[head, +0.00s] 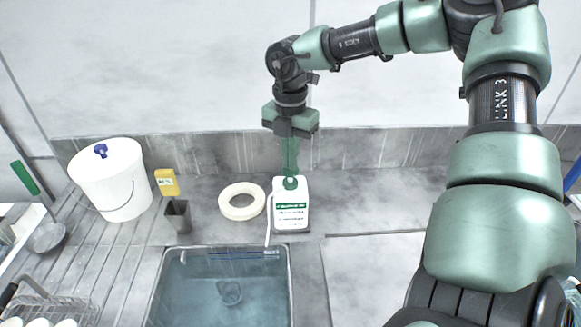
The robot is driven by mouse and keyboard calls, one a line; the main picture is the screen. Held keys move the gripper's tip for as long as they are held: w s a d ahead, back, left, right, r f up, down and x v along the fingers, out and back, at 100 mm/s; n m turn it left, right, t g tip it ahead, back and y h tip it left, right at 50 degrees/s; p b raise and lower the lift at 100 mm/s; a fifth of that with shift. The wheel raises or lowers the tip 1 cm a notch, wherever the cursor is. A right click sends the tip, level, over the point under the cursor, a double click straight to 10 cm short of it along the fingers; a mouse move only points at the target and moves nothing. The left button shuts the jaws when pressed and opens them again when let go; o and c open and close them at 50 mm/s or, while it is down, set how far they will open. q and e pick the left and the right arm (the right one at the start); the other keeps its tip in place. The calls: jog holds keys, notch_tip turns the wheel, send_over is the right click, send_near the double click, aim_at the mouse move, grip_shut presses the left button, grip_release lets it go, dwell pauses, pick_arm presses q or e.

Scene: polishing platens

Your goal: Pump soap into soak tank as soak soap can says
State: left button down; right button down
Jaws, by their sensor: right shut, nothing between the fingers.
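The soap can (291,215) is a white jug with a green-and-white label; its small print is too small to read. It stands upright behind the soak tank (282,290), near the tank's back right corner. A green pump head (290,184) tops the can, and a thin pale spout (269,220) hangs from its left side toward the tank. The tank holds bluish water with a dark shape at the bottom. My right gripper (290,172) points down, shut and empty, directly over the pump head. I cannot tell whether its fingertips touch it. My left gripper is out of view.
A white tape-like ring (242,201), a grey cup (177,214), a yellow card (166,182) and a white bucket (112,180) stand left of the can. A wire basket (45,305) is at lower left. The counter right of the can is clear.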

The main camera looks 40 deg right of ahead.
jog(key=shift+s+f+b, duration=0.1)
jog(key=shift+f+b, duration=0.4)
jog(key=shift+f, duration=0.1)
jog(key=shift+r, duration=0.1)
jog(key=shift+r+p, duration=0.35)
jog(key=shift+r, duration=1.25)
jog(key=shift+f, duration=0.15)
jog(key=shift+f+b, duration=1.5)
jog(key=shift+b, duration=0.3)
jog(key=shift+r+p, duration=0.55)
jog(key=shift+r, duration=1.05)
